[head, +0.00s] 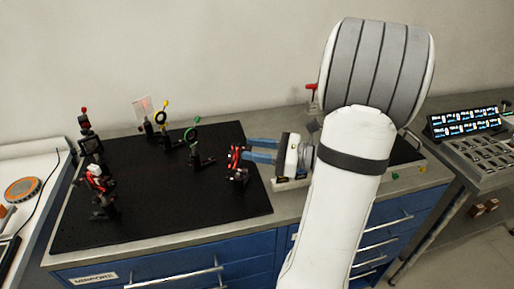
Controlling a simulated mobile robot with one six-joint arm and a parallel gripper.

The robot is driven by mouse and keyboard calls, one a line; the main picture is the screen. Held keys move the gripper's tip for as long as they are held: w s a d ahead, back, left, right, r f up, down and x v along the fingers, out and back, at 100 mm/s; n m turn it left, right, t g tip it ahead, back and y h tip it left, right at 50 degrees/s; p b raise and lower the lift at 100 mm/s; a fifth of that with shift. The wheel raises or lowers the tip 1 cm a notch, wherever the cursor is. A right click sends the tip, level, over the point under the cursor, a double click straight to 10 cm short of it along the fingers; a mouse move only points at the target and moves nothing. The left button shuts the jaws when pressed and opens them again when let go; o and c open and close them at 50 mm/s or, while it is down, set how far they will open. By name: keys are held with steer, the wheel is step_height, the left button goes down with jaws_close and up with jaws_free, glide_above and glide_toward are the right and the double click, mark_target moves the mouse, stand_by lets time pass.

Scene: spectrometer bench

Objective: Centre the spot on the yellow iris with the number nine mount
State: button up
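The fingertips are beside a red-and-black mount (236,160) at the board's right side; contact cannot be told. Other mounts stand at the front left (98,182) and back left (86,125). No mount number is readable, so I cannot tell which is nine.
A green iris (191,134) stands right of the yellow one, with a dark mount (198,158) near it. The board's (170,215) front middle is clear. A sorting tray (485,150) and lit display (466,122) are at the far right. My arm hides part of the bench.

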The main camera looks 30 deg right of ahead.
steer(key=shift+c, duration=0.6)
jaws_close()
steer(key=shift+r+m+p, duration=0.2)
steer(key=shift+m+p, duration=0.1)
steer(key=shift+p, duration=0.4)
steer(key=shift+f+m+p, duration=0.15)
steer(key=shift+m+p, duration=2.95)
steer(key=shift+p, duration=0.45)
steer(key=shift+f+m+p, duration=0.1)
steer(key=shift+m+p, duration=3)
steer(key=shift+p, duration=0.45)
